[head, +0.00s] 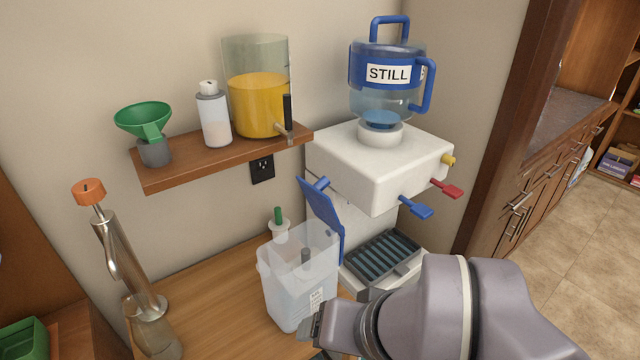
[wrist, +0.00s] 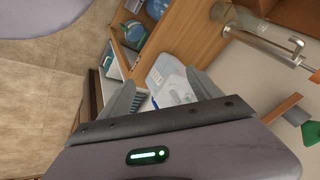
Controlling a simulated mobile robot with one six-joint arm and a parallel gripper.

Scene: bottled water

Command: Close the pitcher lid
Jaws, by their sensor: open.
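The pitcher (head: 285,290) is a translucent white container standing on the wooden counter, left of the dispenser's drip tray. Its blue lid (head: 320,212) is open, raised steeply at the pitcher's right side. My gripper (head: 318,325) is low in front of the pitcher in the head view; the arm partly hides it there. In the wrist view my gripper (wrist: 162,90) is open, its two fingers spread with nothing held between them. The pitcher (wrist: 168,72) shows beyond and between the fingers. A small blue piece shows there too; I cannot tell if it is the lid.
The white dispenser (head: 375,165) with a blue STILL bottle (head: 385,80) is right of the pitcher, its blue and red levers protruding. A shelf (head: 215,160) above holds a juice dispenser (head: 257,90), a white bottle and a green funnel.

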